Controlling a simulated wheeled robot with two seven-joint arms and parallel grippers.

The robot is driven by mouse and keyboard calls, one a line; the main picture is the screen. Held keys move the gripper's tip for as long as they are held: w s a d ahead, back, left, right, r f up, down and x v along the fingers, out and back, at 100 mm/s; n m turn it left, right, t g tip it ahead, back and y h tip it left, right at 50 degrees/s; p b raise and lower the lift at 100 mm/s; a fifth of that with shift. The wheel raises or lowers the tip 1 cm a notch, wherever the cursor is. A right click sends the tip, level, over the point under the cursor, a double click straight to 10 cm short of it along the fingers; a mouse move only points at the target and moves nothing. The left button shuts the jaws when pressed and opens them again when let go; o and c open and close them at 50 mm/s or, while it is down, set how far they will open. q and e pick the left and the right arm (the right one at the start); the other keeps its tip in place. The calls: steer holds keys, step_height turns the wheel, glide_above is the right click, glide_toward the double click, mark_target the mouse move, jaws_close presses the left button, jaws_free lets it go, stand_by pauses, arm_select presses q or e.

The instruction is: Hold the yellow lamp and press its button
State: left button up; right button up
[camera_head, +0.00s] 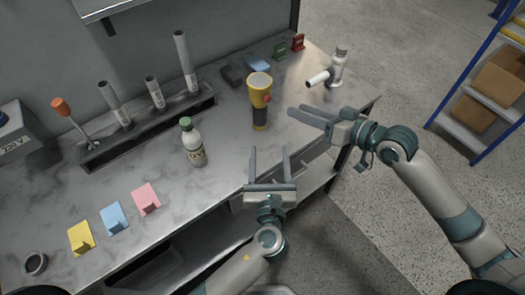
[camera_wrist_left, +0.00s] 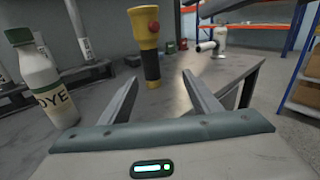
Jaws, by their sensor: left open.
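The yellow lamp (camera_head: 260,88) stands upright on the grey worktop, with a wide yellow head, a dark lower grip and a red button (camera_head: 267,98) on its side. My left gripper (camera_head: 269,149) is open and empty at the worktop's front edge, its fingers pointing towards the lamp and apart from it. In the left wrist view the lamp (camera_wrist_left: 146,45) stands beyond the gap between the fingertips (camera_wrist_left: 160,76). My right gripper (camera_head: 294,108) is to the right of the lamp, apart from it, with nothing visible in it; its fingers overlap in this view.
A white green-capped bottle (camera_head: 193,143) stands left of the lamp. A white pipe-like fixture (camera_head: 331,72) stands behind my right gripper. The worktop around the lamp's base is clear.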

mark_target(260, 111)
arm_select(q)
steer(key=shift+w+a+r+y, duration=0.2)
steer(key=shift+a+r+y, duration=0.3)
steer(key=shift+a+r, duration=0.35)
steer(key=shift+w+f, duration=0.1)
steer(key=shift+w, duration=0.05)
steer(key=w, duration=1.7)
steer(key=shift+a, duration=0.35)
steer(key=c, duration=1.3)
steer(key=shift+o, duration=0.2)
arm_select(e)
jaws_close()
